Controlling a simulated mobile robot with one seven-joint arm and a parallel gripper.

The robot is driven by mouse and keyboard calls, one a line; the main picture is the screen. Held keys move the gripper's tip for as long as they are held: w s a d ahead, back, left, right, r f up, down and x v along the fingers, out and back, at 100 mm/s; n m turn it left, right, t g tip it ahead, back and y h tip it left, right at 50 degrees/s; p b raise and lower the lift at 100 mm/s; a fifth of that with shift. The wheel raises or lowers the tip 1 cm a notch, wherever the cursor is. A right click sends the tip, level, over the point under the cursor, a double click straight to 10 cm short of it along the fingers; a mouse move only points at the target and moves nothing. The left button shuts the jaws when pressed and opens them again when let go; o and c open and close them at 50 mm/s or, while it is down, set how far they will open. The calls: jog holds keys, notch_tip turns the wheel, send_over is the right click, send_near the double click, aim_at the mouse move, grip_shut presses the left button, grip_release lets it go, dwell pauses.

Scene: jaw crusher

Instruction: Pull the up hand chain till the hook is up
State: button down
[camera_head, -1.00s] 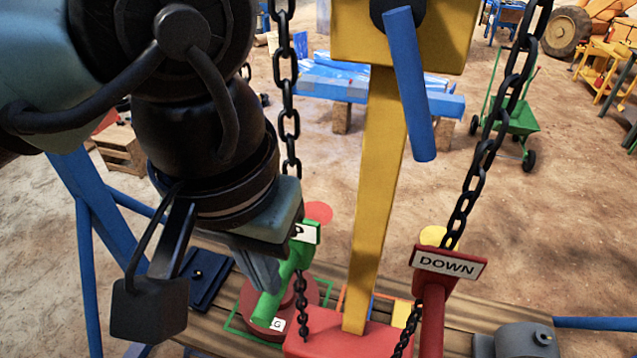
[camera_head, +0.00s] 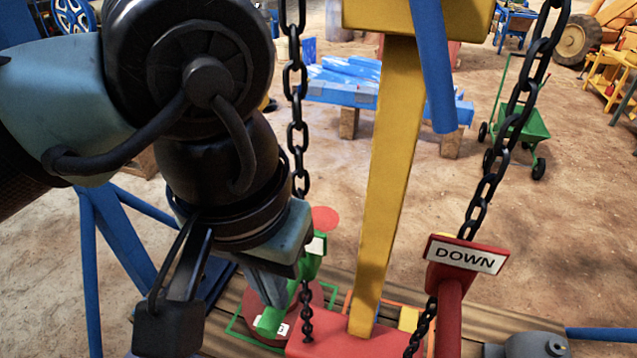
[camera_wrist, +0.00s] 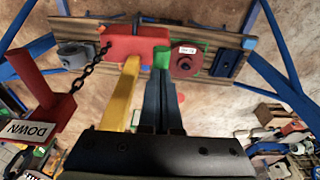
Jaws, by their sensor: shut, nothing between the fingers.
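The up hand chain (camera_head: 298,130) hangs beside the green handle (camera_head: 272,318), left of the yellow post (camera_head: 385,190) in the head view. My gripper (camera_head: 268,295) is shut and empty at the green handle, partly covering it. In the wrist view my fingertips (camera_wrist: 161,75) end right at the green handle (camera_wrist: 161,55); I cannot tell if they touch. The other chain (camera_head: 485,185) hangs on the right by the red handle with the DOWN sign (camera_head: 465,253). I cannot make out the hook.
A red block (camera_head: 325,344) stands on the wooden bench below. A blue bar (camera_head: 432,65) hangs in front of the yellow post. A round red piece (camera_wrist: 186,63) lies near the green handle. A green trolley (camera_head: 530,125) stands behind on open ground.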

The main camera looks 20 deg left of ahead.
jog(key=shift+f+b, duration=5.7)
jog(key=shift+f, duration=2.35)
jog(key=s, duration=0.3)
jog(key=s+p, duration=0.1)
jog(key=s, duration=0.1)
jog(key=shift+a+r, duration=0.1)
jog(key=shift+r, duration=0.3)
jog(key=s+r+p, duration=0.4)
jog(key=r+p, duration=0.1)
